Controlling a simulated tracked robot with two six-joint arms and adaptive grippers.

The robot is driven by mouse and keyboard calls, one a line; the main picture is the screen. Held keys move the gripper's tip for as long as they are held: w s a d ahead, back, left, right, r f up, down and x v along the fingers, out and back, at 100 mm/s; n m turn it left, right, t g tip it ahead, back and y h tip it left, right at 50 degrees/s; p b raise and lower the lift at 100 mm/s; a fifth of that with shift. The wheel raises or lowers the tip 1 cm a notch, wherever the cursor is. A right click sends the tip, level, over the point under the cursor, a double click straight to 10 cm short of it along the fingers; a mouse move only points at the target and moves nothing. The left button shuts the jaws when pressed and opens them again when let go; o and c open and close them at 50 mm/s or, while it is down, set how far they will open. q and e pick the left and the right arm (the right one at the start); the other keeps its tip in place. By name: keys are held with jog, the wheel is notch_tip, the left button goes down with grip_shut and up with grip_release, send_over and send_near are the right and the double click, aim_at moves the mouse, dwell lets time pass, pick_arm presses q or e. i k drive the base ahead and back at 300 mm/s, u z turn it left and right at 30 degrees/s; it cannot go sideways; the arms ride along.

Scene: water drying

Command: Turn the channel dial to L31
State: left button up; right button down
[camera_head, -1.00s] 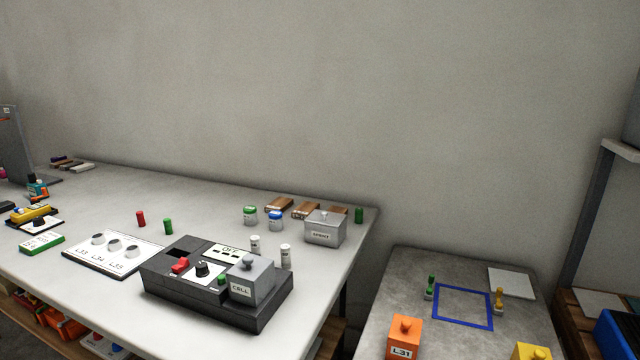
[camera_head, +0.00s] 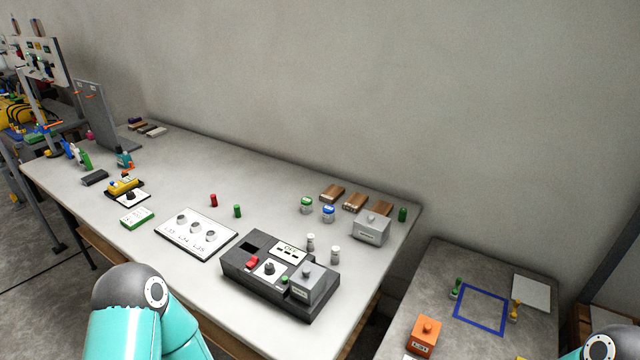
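The channel dial may be the black knob (camera_head: 269,268) on the dark grey device (camera_head: 240,287) near the table's front right; its setting is too small to read. Another black dial (camera_head: 130,196) sits on a white plate beside a yellow instrument (camera_head: 123,186) at the left; its marking is unreadable too. An orange block (camera_head: 424,335), labelled L31 in the earlier frame, stands on the right-hand table. Teal and dark links of my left arm show at the bottom left. A small part of my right arm shows at the bottom right corner. Neither gripper is in view.
The device also carries a red switch (camera_head: 252,261) and a grey block (camera_head: 309,284). A white plate with three round holders (camera_head: 194,236) lies left of it. Small vials, wooden blocks and a grey box (camera_head: 371,229) stand behind. The middle back of the table is clear.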

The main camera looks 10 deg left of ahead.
aim_at(269, 268)
jog(key=u, duration=0.4)
jog(key=k, duration=1.05)
jog(key=z, duration=0.7)
jog(key=i, duration=1)
jog(key=u, duration=0.1)
